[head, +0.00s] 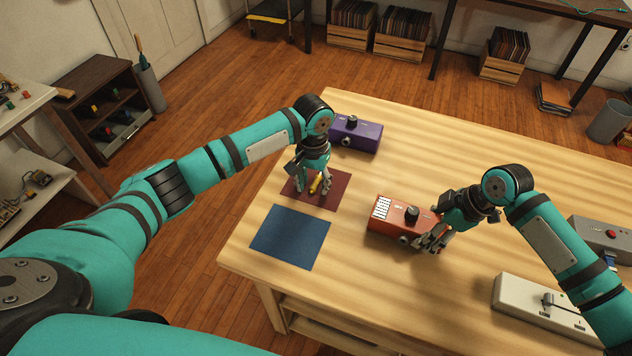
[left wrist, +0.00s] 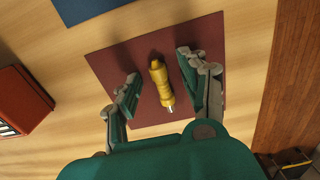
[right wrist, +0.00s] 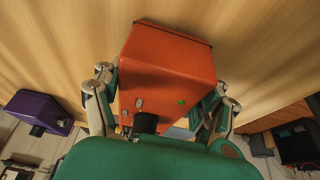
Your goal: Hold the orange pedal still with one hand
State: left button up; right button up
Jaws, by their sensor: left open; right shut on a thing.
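The orange pedal (head: 396,213) sits on the wooden table, with a black knob on top and a white label at its left end. My right gripper (head: 432,240) is shut on its right end. In the right wrist view the fingers sit on both sides of the orange pedal (right wrist: 165,75). My left gripper (head: 317,188) is open over the dark red mat (head: 328,203). In the left wrist view its fingers stand apart on either side of a yellow-handled tool (left wrist: 160,80) lying on the dark red mat (left wrist: 110,60).
A blue mat (head: 290,237) lies in front of the red one. A purple pedal (head: 360,136) stands behind it. The table's middle back is clear.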

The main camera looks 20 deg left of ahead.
pick_arm(q)
jog(key=shift+c, duration=0.3)
grip_shut()
